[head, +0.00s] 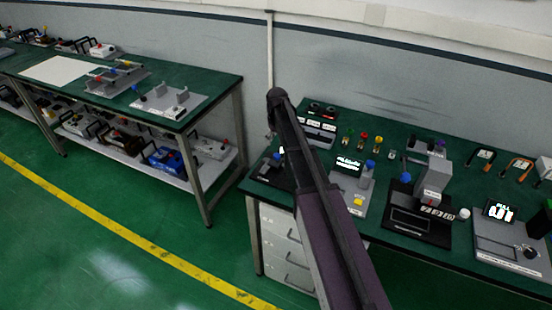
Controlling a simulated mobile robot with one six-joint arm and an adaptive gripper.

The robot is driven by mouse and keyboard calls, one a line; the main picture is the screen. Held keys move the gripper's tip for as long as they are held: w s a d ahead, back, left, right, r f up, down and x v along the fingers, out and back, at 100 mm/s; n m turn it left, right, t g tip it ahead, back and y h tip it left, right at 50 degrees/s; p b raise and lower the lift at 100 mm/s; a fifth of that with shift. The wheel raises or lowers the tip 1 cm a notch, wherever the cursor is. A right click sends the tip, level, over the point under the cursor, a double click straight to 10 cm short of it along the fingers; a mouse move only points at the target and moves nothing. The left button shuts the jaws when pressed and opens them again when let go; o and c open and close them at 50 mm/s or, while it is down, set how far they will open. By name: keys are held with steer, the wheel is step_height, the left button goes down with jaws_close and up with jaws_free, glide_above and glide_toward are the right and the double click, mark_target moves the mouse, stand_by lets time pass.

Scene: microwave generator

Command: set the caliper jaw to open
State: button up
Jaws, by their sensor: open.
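No part in view can be told for certain as the caliper jaw; the devices are small at this distance. On the right bench (392,235), a grey device with a lit display (348,163), a blue knob and a yellow button stands just right of my arm. A black-based device with a grey column (432,180) stands further right. A grey fixture with two uprights (168,101) sits on the left bench. My arm reaches up from the bottom over the right bench's left end.
A black device (272,172) sits at the right bench's left end, partly behind my arm. Another grey device with a display (500,212) stands at far right. White drawers (285,245) are under the bench. The green floor between the benches is clear, with a yellow line (130,235).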

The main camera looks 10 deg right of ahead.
mark_target(277, 155)
steer(key=shift+f+b, duration=3.3)
steer(key=shift+f, duration=0.3)
